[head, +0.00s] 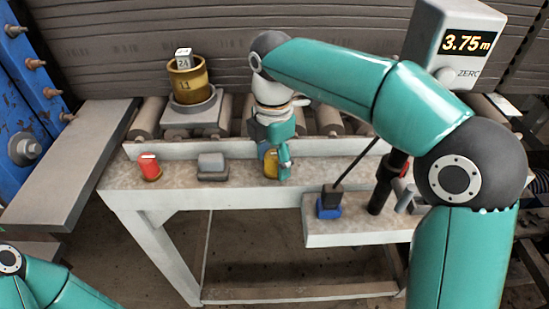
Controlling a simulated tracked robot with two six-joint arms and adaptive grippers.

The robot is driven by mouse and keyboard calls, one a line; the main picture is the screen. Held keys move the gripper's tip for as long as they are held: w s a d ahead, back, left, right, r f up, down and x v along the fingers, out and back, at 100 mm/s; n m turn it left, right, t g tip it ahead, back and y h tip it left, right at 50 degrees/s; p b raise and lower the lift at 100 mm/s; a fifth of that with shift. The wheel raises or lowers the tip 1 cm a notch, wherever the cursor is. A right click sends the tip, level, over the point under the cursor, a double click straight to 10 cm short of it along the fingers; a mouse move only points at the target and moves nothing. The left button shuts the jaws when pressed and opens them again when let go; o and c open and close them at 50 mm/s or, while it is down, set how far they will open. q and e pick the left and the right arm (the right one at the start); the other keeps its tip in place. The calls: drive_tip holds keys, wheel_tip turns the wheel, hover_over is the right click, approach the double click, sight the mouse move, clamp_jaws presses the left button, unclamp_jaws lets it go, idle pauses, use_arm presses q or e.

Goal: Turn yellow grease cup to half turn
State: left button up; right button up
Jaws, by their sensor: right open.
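The yellow grease cup (271,163) stands upright on the front ledge of the grey bench (225,181), right of the grey block. My right gripper (277,168) reaches down over it from above, with its fingers around or just in front of the cup. The fingers are open and partly hide the cup. Whether they touch it cannot be told. My left arm shows only at the lower left corner, and its gripper is out of the picture.
A red knob (149,167) and a grey block (211,166) stand left on the ledge. A blue-based lever (329,204) and a display reading 3.75 m (467,42) are at right.

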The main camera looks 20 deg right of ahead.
drive_tip(key=shift+c, duration=0.2)
drive_tip(key=c, duration=1.1)
drive_tip(key=shift+d, duration=0.15)
